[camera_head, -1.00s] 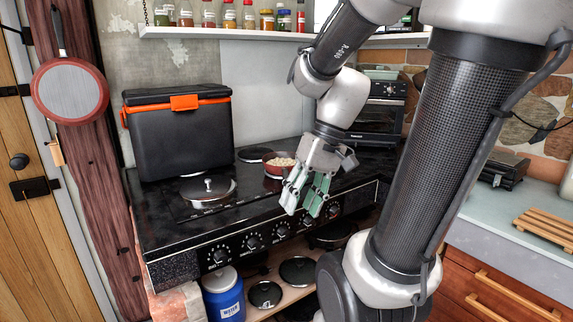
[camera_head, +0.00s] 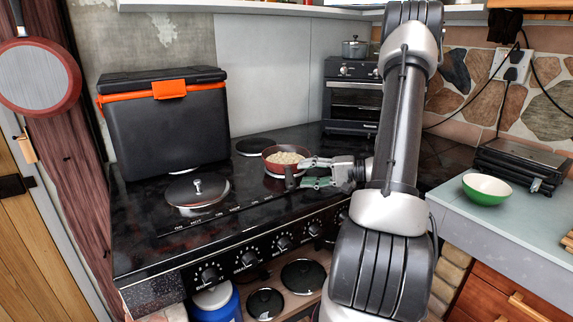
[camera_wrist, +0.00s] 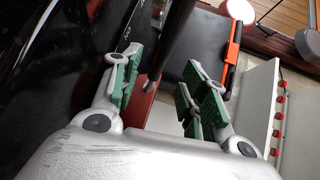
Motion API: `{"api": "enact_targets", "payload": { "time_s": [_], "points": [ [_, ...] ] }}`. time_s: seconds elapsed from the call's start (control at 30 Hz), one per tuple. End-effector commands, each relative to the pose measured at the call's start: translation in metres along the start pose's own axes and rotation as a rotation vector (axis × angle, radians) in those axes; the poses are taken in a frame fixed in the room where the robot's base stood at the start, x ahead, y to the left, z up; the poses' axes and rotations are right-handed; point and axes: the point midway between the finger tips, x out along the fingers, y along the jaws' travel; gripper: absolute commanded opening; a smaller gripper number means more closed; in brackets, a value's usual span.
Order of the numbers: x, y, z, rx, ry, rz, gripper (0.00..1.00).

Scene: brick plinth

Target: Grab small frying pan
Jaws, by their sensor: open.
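The small frying pan (camera_head: 270,165) is red with a dark handle (camera_head: 290,179). It sits on the stove top, holding pale round pieces, in the head view. My gripper (camera_head: 304,172) is open at the pan's right front, its fingers pointing left at the handle. In the wrist view a dark bar, apparently the handle (camera_wrist: 169,48), runs between the two open green-padded fingers of my gripper (camera_wrist: 160,75). I cannot tell whether either finger touches it. A red-brown patch shows behind the fingers there; I cannot tell what it is.
A black cooler (camera_head: 170,135) with an orange latch stands behind left on the stove top (camera_head: 240,215). A lid (camera_head: 197,190) lies in front of it. A toaster oven (camera_head: 352,105) stands behind. A green bowl (camera_head: 487,190) is on the right counter. A larger pan (camera_head: 38,78) hangs at left.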

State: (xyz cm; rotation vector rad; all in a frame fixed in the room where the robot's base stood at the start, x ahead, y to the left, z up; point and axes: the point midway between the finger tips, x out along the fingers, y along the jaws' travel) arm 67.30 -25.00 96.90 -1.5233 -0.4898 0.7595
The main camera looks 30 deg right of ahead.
Motion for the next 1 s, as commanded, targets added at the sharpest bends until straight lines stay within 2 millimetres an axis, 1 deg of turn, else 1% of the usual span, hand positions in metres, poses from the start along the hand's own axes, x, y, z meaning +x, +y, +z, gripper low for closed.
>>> {"api": "enact_targets", "payload": {
  "time_s": [0.03,0.17,0.3,0.4,0.5,0.67,0.7,0.77,0.9,0.93,1.0],
  "points": [
    [0.007,0.0,0.001,0.0,-0.003,0.0,0.44],
    [0.024,0.0,0.003,0.0,-0.005,0.001,0.44],
    [0.047,0.0,0.005,0.001,-0.006,0.001,0.44],
    [0.058,0.0,0.005,0.001,-0.004,0.002,0.44],
    [0.062,0.0,0.005,0.001,-0.003,0.003,0.44],
    [0.062,0.0,0.005,0.001,-0.003,0.003,0.44],
    [0.062,0.0,0.005,0.001,-0.003,0.003,0.4],
    [0.062,0.0,0.005,0.001,-0.003,0.003,0.29],
    [0.061,0.0,0.005,0.001,-0.003,0.002,0.04],
    [0.061,0.0,0.005,0.001,-0.003,0.002,0.0],
    [0.061,0.0,0.005,0.0,-0.003,0.002,0.0]
  ]
}}
